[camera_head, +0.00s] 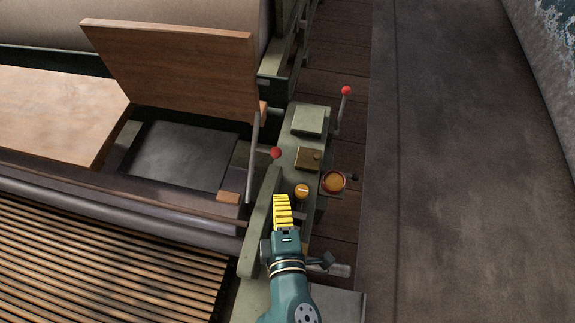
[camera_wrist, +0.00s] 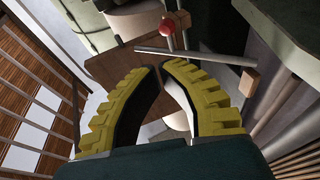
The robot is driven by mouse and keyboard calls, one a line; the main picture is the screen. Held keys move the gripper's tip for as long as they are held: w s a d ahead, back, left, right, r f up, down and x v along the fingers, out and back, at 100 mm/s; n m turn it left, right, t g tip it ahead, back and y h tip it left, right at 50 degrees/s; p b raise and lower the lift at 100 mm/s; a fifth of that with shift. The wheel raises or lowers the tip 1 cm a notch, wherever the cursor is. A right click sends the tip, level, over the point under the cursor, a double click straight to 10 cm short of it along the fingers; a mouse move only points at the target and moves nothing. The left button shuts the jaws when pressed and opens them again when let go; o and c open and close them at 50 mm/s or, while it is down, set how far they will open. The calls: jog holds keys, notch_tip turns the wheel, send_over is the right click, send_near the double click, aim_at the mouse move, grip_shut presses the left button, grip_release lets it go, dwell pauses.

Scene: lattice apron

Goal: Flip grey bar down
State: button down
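The grey bar (camera_head: 256,130) is a thin rod standing steeply at the right edge of the raised brown board. In the wrist view a grey bar (camera_wrist: 205,58) crosses ahead of the fingertips, beside a red knob (camera_wrist: 167,27); this looks like the same bar. The red knob (camera_head: 275,153) sits on a short rod next to the bar in the head view. My gripper (camera_head: 281,199) has yellow fingers and is below the bar and knob, apart from them. In the wrist view my gripper (camera_wrist: 161,69) shows a narrow empty gap between its fingertips.
A second red-knobbed lever (camera_head: 346,91) stands to the right. Wooden slats (camera_head: 110,255) lie left. The grey floor (camera_head: 460,200) at right is clear.

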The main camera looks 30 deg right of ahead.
aim_at(274, 154)
jog(key=shift+a+f, duration=0.2)
jog(key=shift+f, duration=0.1)
jog(key=b+x, duration=0.1)
jog(key=x, duration=1.3)
jog(key=shift+f, duration=0.1)
jog(key=shift+d+p, duration=0.1)
jog(key=shift+p, duration=0.25)
